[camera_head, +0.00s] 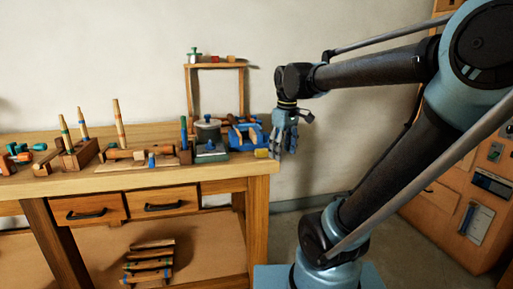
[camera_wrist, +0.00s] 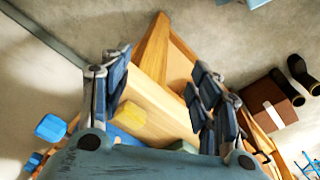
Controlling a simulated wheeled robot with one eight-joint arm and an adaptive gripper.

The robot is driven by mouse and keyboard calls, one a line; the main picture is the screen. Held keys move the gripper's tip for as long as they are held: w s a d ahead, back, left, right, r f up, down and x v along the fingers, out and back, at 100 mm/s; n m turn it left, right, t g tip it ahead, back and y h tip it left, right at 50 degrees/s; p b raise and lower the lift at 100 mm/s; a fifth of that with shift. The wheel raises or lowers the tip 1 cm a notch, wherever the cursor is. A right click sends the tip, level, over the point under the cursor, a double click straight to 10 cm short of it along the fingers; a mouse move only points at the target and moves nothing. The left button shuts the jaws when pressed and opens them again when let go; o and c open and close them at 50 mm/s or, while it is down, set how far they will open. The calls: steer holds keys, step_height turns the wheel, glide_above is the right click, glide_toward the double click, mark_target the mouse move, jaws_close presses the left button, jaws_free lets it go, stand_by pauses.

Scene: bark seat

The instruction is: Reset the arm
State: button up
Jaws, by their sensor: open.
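My gripper (camera_head: 284,135) hangs pointing down just beyond the right end of the wooden workbench (camera_head: 190,177) in the head view. In the wrist view my gripper (camera_wrist: 165,95) has its two blue fingers spread apart with nothing between them. The bench corner and a yellow block (camera_wrist: 130,118) lie below the fingers there. In the head view the yellow block (camera_head: 261,153) sits at the bench's right edge, close to the gripper but apart from it. My arm reaches in from the right.
A blue tool (camera_head: 245,133), a dark grey canister (camera_head: 207,132) and wooden pegs stand on the bench. A small wooden shelf (camera_head: 215,67) rises behind. An orange cabinet (camera_head: 470,190) stands at the right. A brown box (camera_wrist: 270,103) and dark boots (camera_wrist: 302,75) are on the floor.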

steer(key=s+d+f+m, duration=0.4)
steer(key=s+d+f, duration=0.1)
steer(key=f, duration=0.3)
steer(key=s+d+f+m, duration=0.4)
steer(key=s+f, duration=0.4)
steer(key=shift+d+f+m+t, duration=0.35)
steer(key=shift+d+m+t, duration=0.05)
